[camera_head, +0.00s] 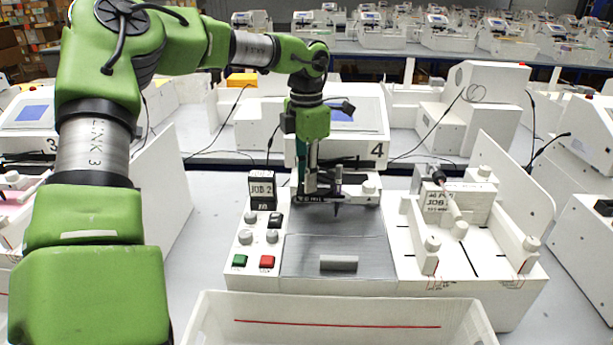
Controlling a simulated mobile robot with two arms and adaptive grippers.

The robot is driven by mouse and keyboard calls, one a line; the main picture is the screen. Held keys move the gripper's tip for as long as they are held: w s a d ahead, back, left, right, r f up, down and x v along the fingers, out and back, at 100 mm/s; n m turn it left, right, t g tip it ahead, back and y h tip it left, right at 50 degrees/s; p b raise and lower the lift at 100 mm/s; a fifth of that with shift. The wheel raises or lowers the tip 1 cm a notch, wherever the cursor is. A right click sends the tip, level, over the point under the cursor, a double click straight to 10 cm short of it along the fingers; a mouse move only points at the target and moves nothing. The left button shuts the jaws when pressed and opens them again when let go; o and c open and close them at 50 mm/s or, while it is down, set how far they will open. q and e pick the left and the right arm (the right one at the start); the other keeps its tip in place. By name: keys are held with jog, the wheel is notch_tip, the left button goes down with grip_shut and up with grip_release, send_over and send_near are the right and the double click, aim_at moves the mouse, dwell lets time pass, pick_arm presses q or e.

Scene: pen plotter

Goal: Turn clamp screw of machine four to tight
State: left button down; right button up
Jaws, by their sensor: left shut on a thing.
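Machine four (376,151) is the white plotter in the middle, with a "4" on its housing. A dark pen (338,192) stands upright in the carriage, tip down. My left gripper (311,192) comes down from above and is shut at the carriage, just left of the pen. The clamp screw is hidden by the fingers, which close on it there. How far it is turned cannot be seen. My right gripper is out of view.
A white bin (340,312) is in front. A white fixture (470,225) with posts and an upright panel stands at right. Other plotters fill the background.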

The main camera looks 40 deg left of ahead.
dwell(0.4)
pick_arm(q)
jog(key=c, duration=1.8)
grip_release()
jog(key=shift+c, duration=0.2)
jog(key=shift+r, duration=0.15)
notch_tip(320, 180, up, 12)
